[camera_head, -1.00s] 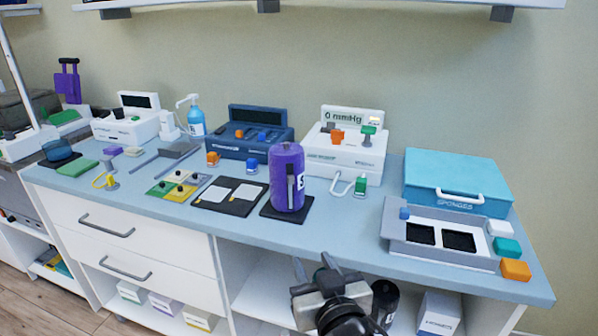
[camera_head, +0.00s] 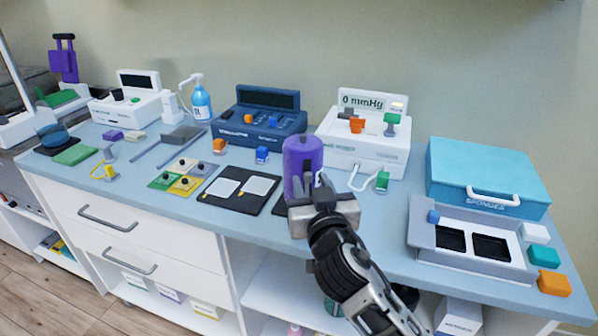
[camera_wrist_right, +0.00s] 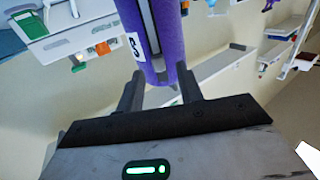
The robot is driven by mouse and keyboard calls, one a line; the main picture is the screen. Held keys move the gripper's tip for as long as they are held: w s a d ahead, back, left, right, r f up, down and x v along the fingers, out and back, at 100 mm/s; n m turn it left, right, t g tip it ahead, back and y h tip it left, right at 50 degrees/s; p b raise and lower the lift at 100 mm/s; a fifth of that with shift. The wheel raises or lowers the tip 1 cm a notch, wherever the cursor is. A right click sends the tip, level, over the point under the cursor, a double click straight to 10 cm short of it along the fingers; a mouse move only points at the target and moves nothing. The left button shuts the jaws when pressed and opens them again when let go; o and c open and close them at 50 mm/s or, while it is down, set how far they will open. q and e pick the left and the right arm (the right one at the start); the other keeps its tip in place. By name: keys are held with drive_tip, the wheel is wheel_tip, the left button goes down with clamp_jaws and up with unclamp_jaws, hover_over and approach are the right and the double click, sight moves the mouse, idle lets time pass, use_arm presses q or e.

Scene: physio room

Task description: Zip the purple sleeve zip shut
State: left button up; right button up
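The purple sleeve (camera_head: 302,152) stands upright on a dark mat (camera_head: 280,207) at the front middle of the counter. In the right wrist view the sleeve (camera_wrist_right: 175,40) shows a grey zip strip (camera_wrist_right: 149,28) along its length and a white label (camera_wrist_right: 136,46). My right gripper (camera_head: 310,183) is in front of the sleeve and covers its lower part in the head view. In the right wrist view its two fingers (camera_wrist_right: 161,85) are apart, with the sleeve's end beyond and between them. I cannot tell whether they touch it. My left gripper is not in view.
A dark board with two white pads (camera_head: 241,187) lies left of the sleeve. The white mmHg unit (camera_head: 362,140) stands behind right, with a green clip (camera_head: 382,181) on a tube. A grey tray (camera_head: 421,228) and blue sponge box (camera_head: 487,175) are further right.

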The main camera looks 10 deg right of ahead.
drive_tip(key=shift+w, duration=0.6)
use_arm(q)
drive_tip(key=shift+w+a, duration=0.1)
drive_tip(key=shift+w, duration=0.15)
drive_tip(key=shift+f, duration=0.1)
